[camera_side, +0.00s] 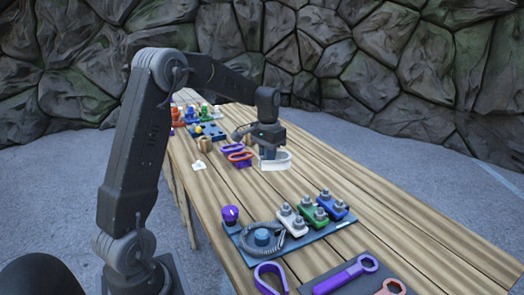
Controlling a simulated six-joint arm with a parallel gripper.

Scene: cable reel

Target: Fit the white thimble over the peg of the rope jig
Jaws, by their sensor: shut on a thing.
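The white thimble (276,164) is a pale open loop below my gripper (268,153), around the middle of the wooden table. My gripper points down and is shut on it. I cannot tell whether the thimble touches the table. The rope jig appears to be the dark blue board (334,228) nearer the camera. A short blue round peg (262,237) stands on it, with a grey rope (277,246) curving around it. The peg's top is bare, and the thimble is well apart from it, farther back.
White (292,221), green (313,213) and blue (333,205) clamps and a purple knob (230,214) stand on the jig board. Purple (232,149) and red (240,157) loops lie left of my gripper. A purple loop (268,282) and wrench (345,275) lie in front. The table's right side is clear.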

